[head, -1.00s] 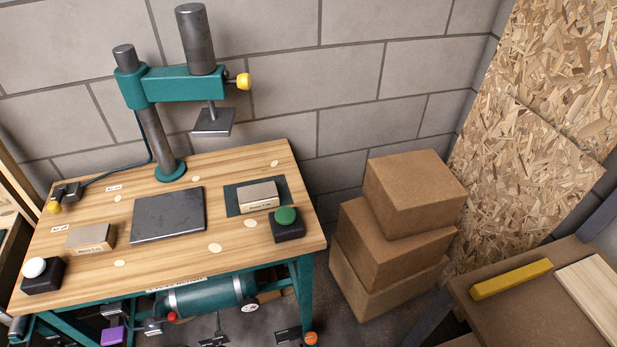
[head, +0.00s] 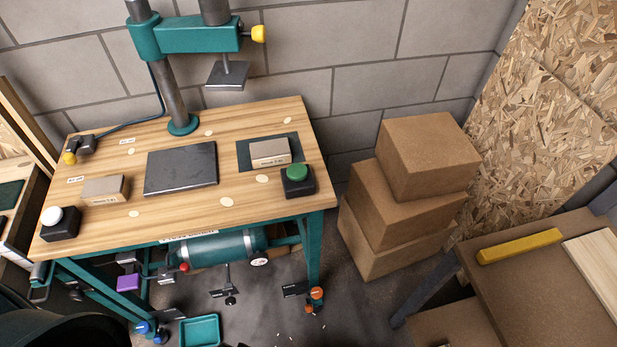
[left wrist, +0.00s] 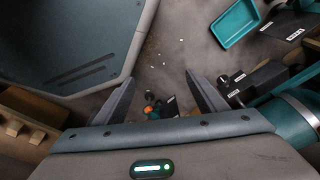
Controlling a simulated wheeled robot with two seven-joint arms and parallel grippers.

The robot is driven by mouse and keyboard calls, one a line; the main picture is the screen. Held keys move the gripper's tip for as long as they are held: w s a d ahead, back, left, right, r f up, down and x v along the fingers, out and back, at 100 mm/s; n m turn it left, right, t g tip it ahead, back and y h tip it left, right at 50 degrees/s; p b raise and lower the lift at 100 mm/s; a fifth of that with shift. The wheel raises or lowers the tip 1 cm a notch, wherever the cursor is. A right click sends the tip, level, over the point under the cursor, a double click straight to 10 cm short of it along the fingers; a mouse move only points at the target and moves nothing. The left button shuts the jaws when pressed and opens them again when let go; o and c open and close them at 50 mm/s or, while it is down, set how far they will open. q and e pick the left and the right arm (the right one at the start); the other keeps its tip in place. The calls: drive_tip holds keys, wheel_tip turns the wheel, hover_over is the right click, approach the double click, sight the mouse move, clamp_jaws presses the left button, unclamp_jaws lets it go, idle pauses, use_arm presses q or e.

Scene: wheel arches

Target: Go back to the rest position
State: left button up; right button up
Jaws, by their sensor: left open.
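My left gripper (left wrist: 160,98) shows in the left wrist view with its two fingers apart and nothing between them. Below and beyond it are the floor and the foot area of the workbench. My left gripper does not show in the head view. My right gripper is in neither view. The wooden workbench (head: 110,220) stands at the left of the head view. On it are a teal press (head: 190,37), a dark plate (head: 180,167), a white button (head: 52,216), a green button (head: 297,173) and two labelled blocks, one left (head: 104,189) and one right (head: 270,152).
Stacked cardboard boxes (head: 420,160) stand right of the bench. A brown table (head: 530,285) with a yellow bar (head: 519,246) is at the right. A teal tray (head: 200,331) lies on the floor, also in the left wrist view (left wrist: 236,24). A teal tank (head: 215,246) sits under the bench.

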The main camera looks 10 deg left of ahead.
use_arm(q)
drive_tip(key=s+a+f+g, duration=0.1)
drive_tip(key=s+a+f, duration=0.1)
drive_tip(key=s+f, duration=0.9)
drive_tip(key=s, duration=0.3)
drive_tip(key=shift+s+a, duration=0.15)
drive_tip(key=shift+a, duration=0.2)
